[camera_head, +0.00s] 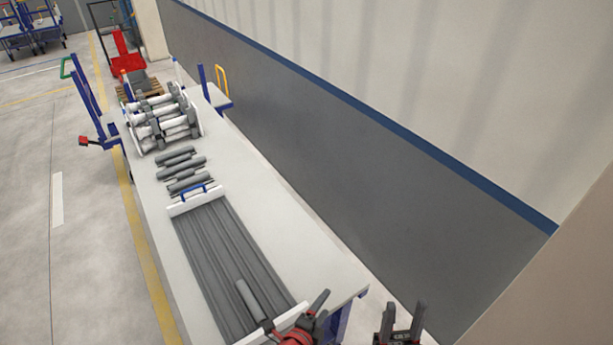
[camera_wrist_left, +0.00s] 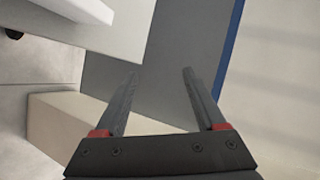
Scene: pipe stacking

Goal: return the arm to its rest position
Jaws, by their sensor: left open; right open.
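My left gripper (camera_head: 294,312) is at the bottom of the head view, by the near end of the grey-floored tray (camera_head: 182,207). In the left wrist view its two dark fingers (camera_wrist_left: 160,90) are apart with nothing between them, in front of the wall and floor. My right gripper (camera_head: 402,318) is at the bottom edge, right of the table, with its fingers apart and empty. A short grey rod (camera_head: 249,299) shows beside my left gripper over the tray; I cannot tell whether it is a pipe.
The long white table (camera_head: 290,245) carries the tray, several loose grey pipes (camera_head: 185,173) and a white rack with pipes (camera_head: 160,120). A wall (camera_head: 330,160) runs along the right. A blue trolley (camera_head: 88,90) stands at the left. A beige surface (camera_head: 560,290) fills the lower right.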

